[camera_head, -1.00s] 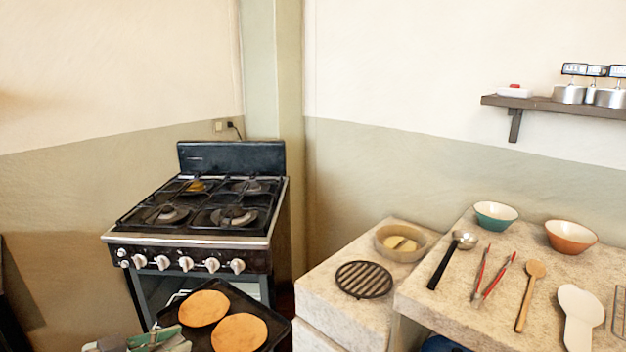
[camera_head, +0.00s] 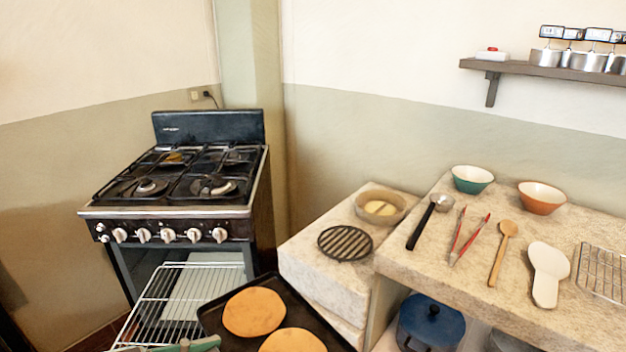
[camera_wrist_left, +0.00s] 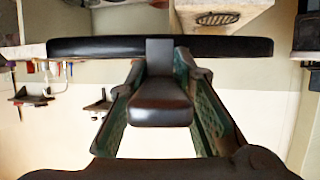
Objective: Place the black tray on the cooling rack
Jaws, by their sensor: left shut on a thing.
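The black tray (camera_head: 213,318) is held in front of the stove at the bottom of the head view, with two round flat tan breads on it. In the left wrist view the black tray (camera_wrist_left: 90,47) shows edge-on as a dark bar, with a dark handle between the green fingers. My left gripper (camera_wrist_left: 160,98) is shut on that handle; only a bit of its green finger shows at the bottom of the head view. The cooling rack (camera_head: 603,272), a wire grid, lies on the stone counter at the right edge, partly cut off. My right gripper is not seen.
The stove (camera_head: 180,190) has its oven open with a wire shelf (camera_head: 150,305) pulled out. A round black grate (camera_head: 345,243) lies on the lower stone block. A ladle, tongs (camera_head: 469,240), wooden spoon (camera_head: 502,252), white paddle (camera_head: 548,272) and bowls occupy the counter.

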